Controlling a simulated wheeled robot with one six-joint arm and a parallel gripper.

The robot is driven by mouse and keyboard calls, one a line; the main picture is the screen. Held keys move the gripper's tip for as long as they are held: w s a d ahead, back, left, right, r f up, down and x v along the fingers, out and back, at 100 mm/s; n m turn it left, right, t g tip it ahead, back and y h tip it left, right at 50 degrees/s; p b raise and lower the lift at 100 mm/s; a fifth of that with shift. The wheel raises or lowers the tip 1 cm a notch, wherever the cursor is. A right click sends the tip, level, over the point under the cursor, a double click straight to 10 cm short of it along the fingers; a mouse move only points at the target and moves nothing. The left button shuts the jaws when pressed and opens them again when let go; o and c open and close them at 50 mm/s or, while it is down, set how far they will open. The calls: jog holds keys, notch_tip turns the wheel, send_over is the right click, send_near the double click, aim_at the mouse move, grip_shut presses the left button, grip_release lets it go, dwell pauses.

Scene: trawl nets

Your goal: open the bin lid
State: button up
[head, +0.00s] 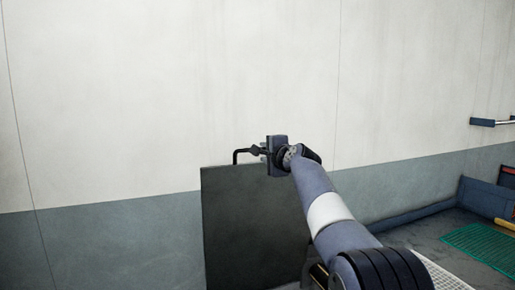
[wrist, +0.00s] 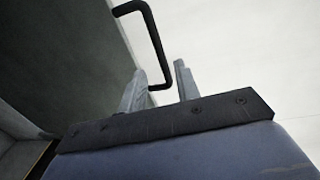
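The bin lid (head: 255,228) is a dark grey panel that stands steeply upright in front of the wall in the head view. Its dark inner or outer face (wrist: 65,50) fills the left of the wrist view; I cannot tell which face. A black bent bar handle (head: 237,155) sticks out at its top edge. The handle also shows in the wrist view (wrist: 153,36). My gripper (head: 262,150) is at the handle. In the wrist view its two fingers (wrist: 160,85) stand apart, with the handle's lower end between them and slim gaps showing beside the bar. The bin body is mostly hidden.
A white and grey wall (head: 120,110) rises close behind the lid. At the right, a green grate (head: 483,246) lies on the floor beside blue boxes (head: 484,197), and a wall rail (head: 492,122) juts out. Some floor at the right is clear.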

jog(key=shift+p+x, duration=2.8)
jog(key=shift+x, duration=1.7)
grip_shut()
